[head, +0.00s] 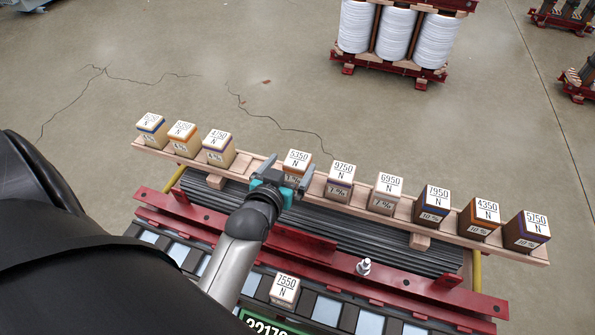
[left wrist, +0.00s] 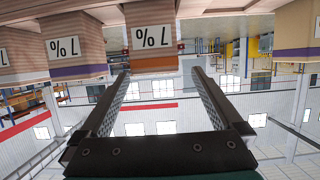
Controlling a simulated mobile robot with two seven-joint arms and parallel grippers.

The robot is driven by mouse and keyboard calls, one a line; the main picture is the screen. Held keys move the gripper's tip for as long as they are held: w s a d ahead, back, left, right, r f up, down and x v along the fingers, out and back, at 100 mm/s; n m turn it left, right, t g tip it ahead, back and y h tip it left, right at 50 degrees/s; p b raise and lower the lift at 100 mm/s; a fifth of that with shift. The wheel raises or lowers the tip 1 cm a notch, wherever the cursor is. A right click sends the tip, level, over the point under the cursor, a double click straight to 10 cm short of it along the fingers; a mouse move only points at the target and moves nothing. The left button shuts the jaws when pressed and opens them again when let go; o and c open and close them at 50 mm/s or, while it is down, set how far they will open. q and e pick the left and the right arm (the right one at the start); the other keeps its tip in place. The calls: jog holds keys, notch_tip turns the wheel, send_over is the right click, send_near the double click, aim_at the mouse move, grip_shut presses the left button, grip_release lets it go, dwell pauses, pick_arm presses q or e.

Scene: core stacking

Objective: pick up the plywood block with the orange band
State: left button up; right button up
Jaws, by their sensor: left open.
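The plywood block with the orange band (head: 298,160) stands in the middle of the row on the wooden rack (head: 250,162). Its white top label shows in the head view, and its lower part is hidden behind my gripper. In the left wrist view, which is upside down, its layered side, "7%" label and orange band (left wrist: 154,62) show. My left gripper (head: 287,173) is open and empty, close to the block's near side. In the left wrist view the block lies between the lines of the two fingers (left wrist: 161,80); I cannot tell whether the tips flank it. My right gripper is out of view.
A purple-banded plywood block (head: 341,178) stands close on the right, with several more blocks beyond. Three paler blocks (head: 183,138) stand left, across a gap. A loose block (head: 285,290) sits on the near red-framed core (head: 300,242). A bolt (head: 364,267) sticks up there.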

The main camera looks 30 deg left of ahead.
aim_at(301, 156)
pick_arm(q)
jog(key=shift+x, duration=1.05)
jog(key=w+f, duration=0.1)
jog(key=w+f+b, duration=0.1)
jog(key=w, duration=0.1)
jog(key=shift+w+a+f+b, duration=0.1)
jog(key=shift+w+b, duration=0.05)
jog(key=shift+b, duration=0.15)
jog(key=shift+w+a+f, duration=0.2)
jog(key=shift+w, duration=0.4)
jog(key=c, duration=1.5)
jog(key=shift+c, duration=0.4)
jog(key=shift+r, duration=0.1)
